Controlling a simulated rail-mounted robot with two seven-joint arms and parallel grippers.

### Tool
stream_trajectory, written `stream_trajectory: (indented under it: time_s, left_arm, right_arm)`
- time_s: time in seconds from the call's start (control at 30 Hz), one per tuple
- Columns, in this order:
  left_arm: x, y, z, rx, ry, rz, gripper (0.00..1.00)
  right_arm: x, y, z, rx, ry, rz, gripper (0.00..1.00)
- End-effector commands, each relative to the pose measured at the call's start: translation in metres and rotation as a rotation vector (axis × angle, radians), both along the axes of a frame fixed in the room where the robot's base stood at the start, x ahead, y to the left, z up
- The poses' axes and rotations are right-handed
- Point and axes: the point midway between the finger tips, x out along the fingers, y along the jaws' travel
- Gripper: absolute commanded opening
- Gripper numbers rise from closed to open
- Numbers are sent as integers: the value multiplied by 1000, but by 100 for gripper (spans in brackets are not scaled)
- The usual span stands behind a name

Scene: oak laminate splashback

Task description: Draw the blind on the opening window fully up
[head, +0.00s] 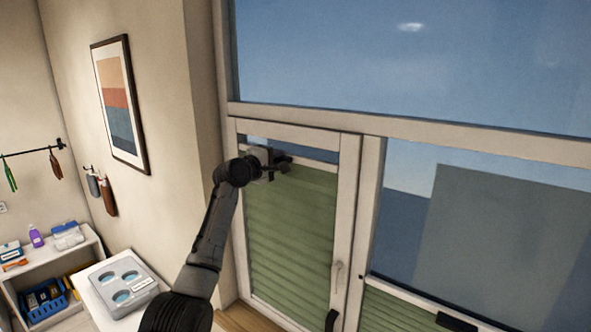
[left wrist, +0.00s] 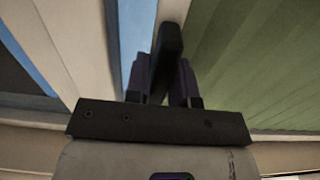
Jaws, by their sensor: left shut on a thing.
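The opening window (head: 349,215) has a pale frame and a green pleated blind (head: 295,240). The blind covers most of the pane, from low down to a pale rail near the top. A narrow strip of bare glass (head: 290,147) shows above the rail. My left gripper (head: 281,163) is at this rail. My right gripper is not in view.
The window lever (head: 337,275) is on the right of the opening frame. The window beside it has a lower green blind (head: 395,310) with a dark handle (head: 456,321). A framed picture (head: 118,105), a shelf unit (head: 50,270) and a grey tray (head: 124,284) are at left.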

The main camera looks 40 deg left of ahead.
Motion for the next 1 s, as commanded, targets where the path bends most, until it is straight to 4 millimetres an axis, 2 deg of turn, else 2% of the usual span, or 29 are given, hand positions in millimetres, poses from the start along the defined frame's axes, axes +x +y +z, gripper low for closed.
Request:
stream_trajectory:
  time_s: [0.1,0.53,0.57,0.7,0.77,1.0]
  left_arm:
    - [-5,6,9,-1,-1,6,0]
    - [-7,9,13,-1,-6,10,0]
    - [-7,9,13,-1,-7,10,26]
    - [-7,9,12,-1,-6,11,39]
    - [-7,9,12,-1,-4,11,43]
    - [-8,10,10,0,-1,12,43]
  right_arm:
    - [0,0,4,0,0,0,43]
    - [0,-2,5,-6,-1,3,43]
    - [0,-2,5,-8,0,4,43]
    - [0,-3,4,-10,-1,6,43]
    - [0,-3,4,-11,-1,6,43]
    - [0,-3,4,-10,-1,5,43]
